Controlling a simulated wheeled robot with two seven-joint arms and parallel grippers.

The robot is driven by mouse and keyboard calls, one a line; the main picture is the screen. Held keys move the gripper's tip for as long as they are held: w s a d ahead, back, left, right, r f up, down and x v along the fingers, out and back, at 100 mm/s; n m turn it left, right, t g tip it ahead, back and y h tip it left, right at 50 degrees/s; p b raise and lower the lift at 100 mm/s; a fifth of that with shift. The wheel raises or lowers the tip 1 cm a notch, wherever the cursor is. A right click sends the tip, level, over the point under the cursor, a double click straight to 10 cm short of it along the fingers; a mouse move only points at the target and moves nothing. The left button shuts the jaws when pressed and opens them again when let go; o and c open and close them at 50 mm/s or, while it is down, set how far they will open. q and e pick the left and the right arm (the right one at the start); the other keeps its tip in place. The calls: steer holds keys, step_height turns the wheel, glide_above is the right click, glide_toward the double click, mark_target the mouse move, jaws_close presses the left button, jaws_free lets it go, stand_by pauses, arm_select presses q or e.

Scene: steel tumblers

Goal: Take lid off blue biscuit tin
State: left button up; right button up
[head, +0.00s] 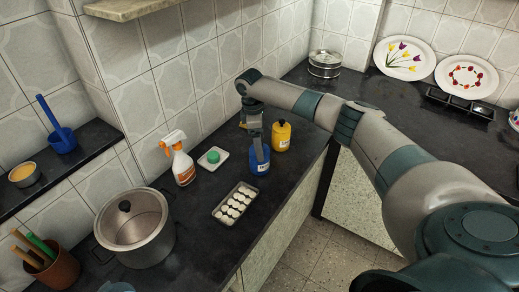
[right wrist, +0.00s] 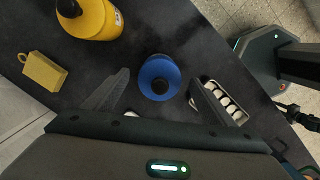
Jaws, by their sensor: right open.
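The blue biscuit tin (head: 260,168) stands on the dark counter, with its label facing the front. My right gripper (head: 257,143) is directly above it, pointing down and hiding its lid in the head view. In the right wrist view the tin's round blue lid (right wrist: 153,70) with a dark knob (right wrist: 161,87) shows between the two fingers of the right gripper (right wrist: 160,84). The fingers are spread wide, with a gap on both sides of the knob. The lid appears to be on the tin.
A yellow tin (head: 281,136) stands close behind the blue one. A tray of white pieces (head: 218,213) lies in front, and a white dish with a green item (head: 213,157) and a spray bottle (head: 181,164) are to the left. A large pot (head: 158,249) stands front left.

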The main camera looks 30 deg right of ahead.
steer(key=c, duration=1.1)
steer(key=shift+r, duration=0.15)
steer(key=shift+r+b, duration=0.5)
steer(key=shift+r, duration=0.15)
step_height(320, 180, up, 2)
steer(key=shift+r+b, duration=0.25)
steer(key=shift+b, duration=0.35)
steer(key=s+r+b, duration=0.2)
steer(key=s+r, duration=0.5)
steer(key=s, duration=0.4)
steer(key=shift+s+b, duration=0.35)
steer(key=shift+b, duration=0.05)
